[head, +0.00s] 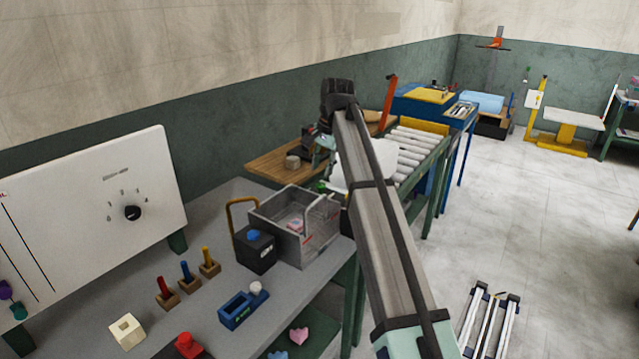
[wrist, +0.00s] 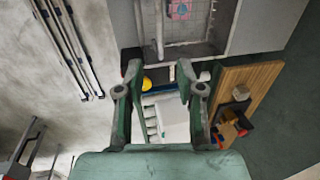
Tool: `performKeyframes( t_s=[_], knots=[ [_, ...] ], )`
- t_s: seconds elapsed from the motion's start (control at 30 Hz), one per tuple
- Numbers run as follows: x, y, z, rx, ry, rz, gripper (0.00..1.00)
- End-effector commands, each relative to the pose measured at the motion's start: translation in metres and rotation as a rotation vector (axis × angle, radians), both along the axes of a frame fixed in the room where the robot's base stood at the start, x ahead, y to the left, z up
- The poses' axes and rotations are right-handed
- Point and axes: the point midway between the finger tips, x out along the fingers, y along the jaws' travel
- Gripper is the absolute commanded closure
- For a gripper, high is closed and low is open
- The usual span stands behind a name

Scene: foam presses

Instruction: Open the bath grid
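The grey metal bath (head: 270,212) stands on the bench in the head view, with a pink and blue piece (head: 295,226) inside. A pale mesh grid with a looped handle (head: 306,205) shows at its right side; its exact position is hard to tell. In the wrist view the bath (wrist: 238,25) is at the top, with a pale bar (wrist: 159,30) running along it and the pink piece (wrist: 180,10) inside. My gripper (wrist: 158,72) is open and empty, its fingers apart and below the bath in the picture. No contact with the grid shows.
Several coloured pegs, a blue holder (head: 238,309) and small blocks lie on the bench. A roller conveyor (head: 410,150) and a wooden board (head: 270,163) are beyond. The floor at right is mostly clear.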

Motion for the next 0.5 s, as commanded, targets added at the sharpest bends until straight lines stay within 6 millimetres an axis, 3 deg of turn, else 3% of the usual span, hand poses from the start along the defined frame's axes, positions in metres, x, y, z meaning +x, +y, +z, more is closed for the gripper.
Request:
performKeyframes(
  t_s=[0.2, 0.5],
  knots=[
    [-0.002, -0.005, 0.032, 0.0, -0.001, 0.0, 0.63],
    [-0.005, -0.008, 0.05, 0.0, 0.0, 0.0, 0.63]
  ],
)
